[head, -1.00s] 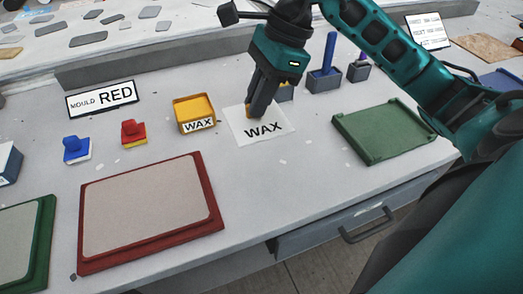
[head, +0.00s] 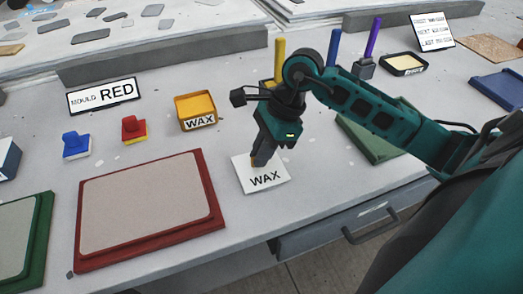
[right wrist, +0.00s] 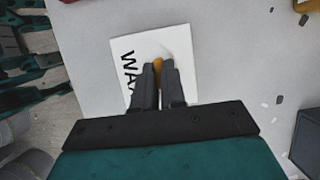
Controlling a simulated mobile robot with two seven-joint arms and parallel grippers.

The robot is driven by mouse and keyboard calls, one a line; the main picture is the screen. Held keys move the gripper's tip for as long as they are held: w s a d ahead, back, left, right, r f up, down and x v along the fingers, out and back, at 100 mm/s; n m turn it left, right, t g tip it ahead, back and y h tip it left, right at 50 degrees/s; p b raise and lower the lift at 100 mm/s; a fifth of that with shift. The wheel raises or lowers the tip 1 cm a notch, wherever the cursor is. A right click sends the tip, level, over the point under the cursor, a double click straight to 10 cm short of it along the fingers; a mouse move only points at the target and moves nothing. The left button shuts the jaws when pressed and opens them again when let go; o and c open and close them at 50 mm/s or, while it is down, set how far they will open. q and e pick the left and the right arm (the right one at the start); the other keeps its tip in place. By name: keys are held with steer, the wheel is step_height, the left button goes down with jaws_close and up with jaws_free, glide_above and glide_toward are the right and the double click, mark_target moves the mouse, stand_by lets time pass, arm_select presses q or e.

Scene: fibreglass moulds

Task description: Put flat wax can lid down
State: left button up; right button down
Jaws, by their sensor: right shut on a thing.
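The flat wax can lid (head: 248,182) is a white square marked WAX, with a small orange-yellow knob. My right gripper (head: 259,161) points down over its middle and is shut on the knob. In the right wrist view the lid (right wrist: 126,48) lies beyond the fingers (right wrist: 160,72), which hide part of its lettering. The lid looks level at the worktop surface; I cannot tell whether it touches. The open yellow wax can (head: 196,108), with a WAX label on its front, stands apart, behind and left of the lid. My left gripper is not in view.
A red-edged mould (head: 150,207) lies left of the lid, close to it. A green tray (head: 368,140) is partly behind my right arm. Red (head: 134,128) and blue (head: 76,144) knobbed blocks stand left of the can. The worktop's front edge, above a drawer (head: 350,217), is near.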

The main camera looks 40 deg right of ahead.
steer(key=shift+f+b, duration=0.2)
steer(key=shift+b, duration=0.1)
steer(key=c, duration=1.2)
jaws_free()
steer(key=shift+r, duration=0.1)
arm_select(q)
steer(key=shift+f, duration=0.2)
arm_select(e)
steer(key=shift+d+r+p, duration=0.1)
steer(key=shift+r+p, duration=0.3)
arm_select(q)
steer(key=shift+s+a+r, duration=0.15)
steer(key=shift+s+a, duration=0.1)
arm_select(e)
steer(key=v, duration=1.1)
steer(key=shift+r, duration=0.2)
steer(key=shift+s+d, duration=0.1)
steer(key=shift+d, duration=0.05)
